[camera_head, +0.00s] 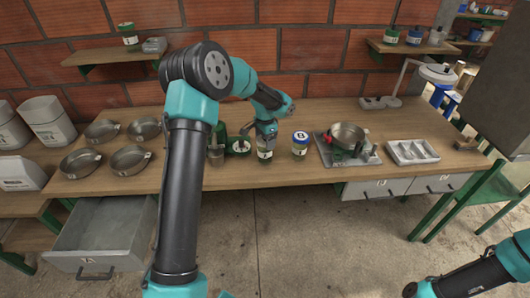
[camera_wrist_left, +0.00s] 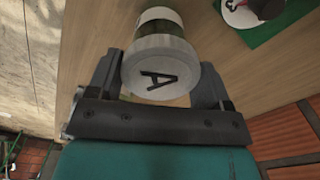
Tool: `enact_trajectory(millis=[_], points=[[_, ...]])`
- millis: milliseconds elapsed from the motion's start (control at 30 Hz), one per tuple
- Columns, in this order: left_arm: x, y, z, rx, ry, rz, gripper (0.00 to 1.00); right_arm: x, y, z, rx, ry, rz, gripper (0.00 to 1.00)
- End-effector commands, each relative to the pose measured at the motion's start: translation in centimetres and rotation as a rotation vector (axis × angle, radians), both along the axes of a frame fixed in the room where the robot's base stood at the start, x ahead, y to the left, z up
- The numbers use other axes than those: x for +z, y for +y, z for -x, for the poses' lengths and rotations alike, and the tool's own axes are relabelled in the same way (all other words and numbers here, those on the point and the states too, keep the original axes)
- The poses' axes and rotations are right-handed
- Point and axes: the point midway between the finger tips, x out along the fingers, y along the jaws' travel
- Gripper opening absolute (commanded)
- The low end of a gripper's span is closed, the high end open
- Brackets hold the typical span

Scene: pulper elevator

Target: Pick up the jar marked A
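The jar marked A (camera_wrist_left: 161,68) shows in the left wrist view with its pale lid, and the black letter A, facing the camera. In the head view this jar (camera_head: 265,153) stands on the wooden workbench, its top partly hidden by my gripper. My left gripper (camera_head: 266,131) is over it, pointing down. In the left wrist view the gripper's (camera_wrist_left: 160,72) two fingers are spread wide, one on each side of the lid. I see no clear grip; contact is hard to tell.
A jar marked B (camera_head: 300,146) stands close to the right. A green mat with a round white item (camera_head: 238,146) and a glass container (camera_head: 216,154) are close to the left. An open drawer (camera_head: 103,240) juts out at lower left.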

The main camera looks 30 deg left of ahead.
Motion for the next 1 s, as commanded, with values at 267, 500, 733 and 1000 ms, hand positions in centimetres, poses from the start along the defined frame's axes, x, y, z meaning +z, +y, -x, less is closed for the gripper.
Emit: enact_trajectory(millis=[267,500,733,1000], points=[[0.0,0.0,0.0,0.0,0.0,0.0,0.43,0.0,0.0,0.0,0.0,0.0,0.0,1.0],[0.0,0.0,0.0,0.0,0.0,0.0,0.26,0.0,0.0,0.0,0.0,0.0,0.0,1.0],[0.1,0.0,0.0,0.0,-0.001,0.0,0.26,0.0,0.0,0.0,0.0,0.0,0.0,1.0],[2.2,0.0,0.0,0.001,-0.003,-0.001,0.26,0.0,0.0,0.0,0.0,0.0,0.0,1.0]])
